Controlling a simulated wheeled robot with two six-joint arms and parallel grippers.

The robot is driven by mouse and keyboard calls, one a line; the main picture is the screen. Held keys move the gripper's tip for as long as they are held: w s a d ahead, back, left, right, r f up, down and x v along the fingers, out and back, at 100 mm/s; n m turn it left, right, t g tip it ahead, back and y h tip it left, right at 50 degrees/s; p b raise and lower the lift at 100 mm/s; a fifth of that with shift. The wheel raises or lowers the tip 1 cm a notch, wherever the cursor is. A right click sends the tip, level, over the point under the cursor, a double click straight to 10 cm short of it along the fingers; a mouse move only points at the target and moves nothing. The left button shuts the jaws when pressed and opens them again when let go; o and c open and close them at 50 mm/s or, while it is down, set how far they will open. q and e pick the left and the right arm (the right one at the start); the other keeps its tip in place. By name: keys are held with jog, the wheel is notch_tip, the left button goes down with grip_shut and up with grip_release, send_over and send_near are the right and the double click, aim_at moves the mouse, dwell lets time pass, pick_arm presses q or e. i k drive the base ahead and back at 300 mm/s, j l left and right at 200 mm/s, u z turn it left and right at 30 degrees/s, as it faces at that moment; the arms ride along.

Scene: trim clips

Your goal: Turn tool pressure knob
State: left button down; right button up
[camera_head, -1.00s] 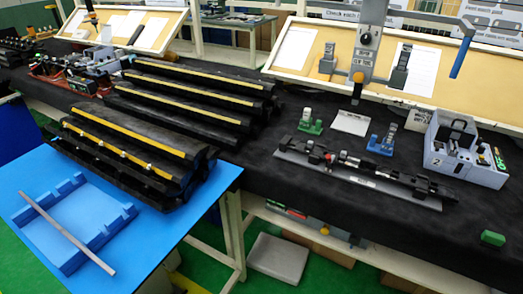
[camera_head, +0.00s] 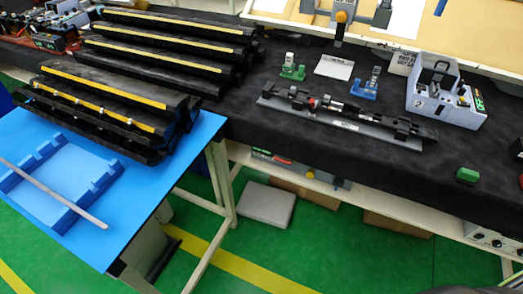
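No knob in view is clearly marked as the tool pressure knob. A white panel (camera_head: 490,238) with several small round dark knobs or dials sits under the black-covered bench at the lower right, cut by the right edge. A round orange-yellow knob (camera_head: 341,15) is on a grey bracket at the top, above the bench. Neither of my grippers is in view. A dark rounded shape at the bottom right edge is too cropped to identify.
The black-covered bench (camera_head: 400,165) holds a long tool fixture (camera_head: 345,118), a white box device (camera_head: 446,95) and a green block (camera_head: 468,175). A blue table (camera_head: 140,190) stands at the left. Green floor (camera_head: 330,250) is open in front.

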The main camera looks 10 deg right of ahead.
aim_at(338, 182)
jog(key=z, duration=1.1)
